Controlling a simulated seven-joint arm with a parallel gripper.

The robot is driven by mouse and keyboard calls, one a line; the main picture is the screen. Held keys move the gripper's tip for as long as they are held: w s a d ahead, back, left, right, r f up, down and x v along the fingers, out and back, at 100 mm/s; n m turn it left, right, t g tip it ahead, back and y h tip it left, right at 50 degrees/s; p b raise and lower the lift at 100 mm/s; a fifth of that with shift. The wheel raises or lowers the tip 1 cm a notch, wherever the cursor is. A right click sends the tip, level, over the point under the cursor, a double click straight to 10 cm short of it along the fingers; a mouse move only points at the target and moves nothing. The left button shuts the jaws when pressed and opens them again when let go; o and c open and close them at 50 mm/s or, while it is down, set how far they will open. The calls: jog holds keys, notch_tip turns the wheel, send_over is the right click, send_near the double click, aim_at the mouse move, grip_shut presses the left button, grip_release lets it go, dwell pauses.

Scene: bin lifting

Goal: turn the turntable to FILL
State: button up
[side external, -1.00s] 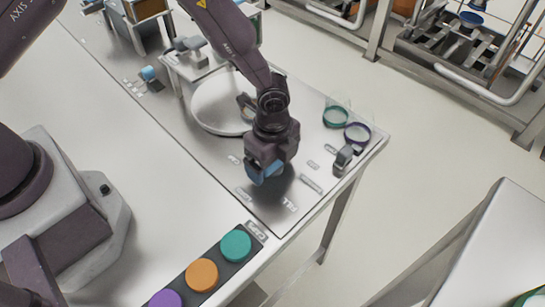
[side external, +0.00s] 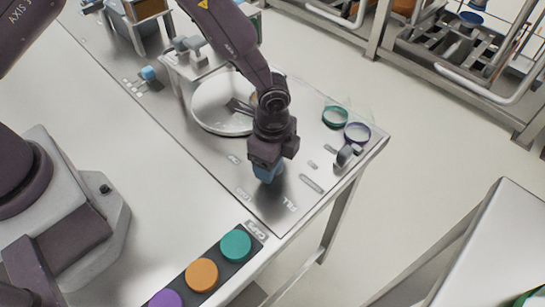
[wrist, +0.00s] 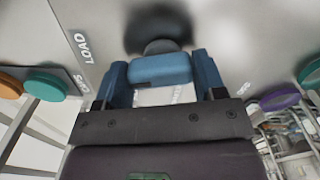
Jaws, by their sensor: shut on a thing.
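A broad round pale disc (side external: 212,108), which looks like the turntable, lies on the metal worktop behind my gripper, partly hidden by my arm. My gripper (side external: 268,175) points down near the front of the worktop, between the LOAD label (side external: 243,194) and the FILL label (side external: 290,204). In the wrist view its blue fingers (wrist: 163,82) stand on both sides of a blue block (wrist: 160,68) and are shut on it. A grey rounded post and a dark round patch (wrist: 158,32) show just beyond the block. How the block joins the disc is hidden.
Green (side external: 335,117) and purple (side external: 357,132) rings with clear tops stand at the right, near a small grey upright part (side external: 346,153). Teal (side external: 236,244), orange (side external: 202,275) and purple caps lie in a dark strip in front. The worktop's right edge is close.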

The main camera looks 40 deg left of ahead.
jog(key=n, duration=0.4)
jog(key=shift+n, duration=0.3)
jog(key=shift+w+n, duration=0.1)
jog(key=shift+n, duration=2.5)
jog(key=shift+d, duration=0.1)
jog(key=o, duration=0.9)
notch_tip(320, 180, up, 13)
jog(key=shift+r, duration=0.1)
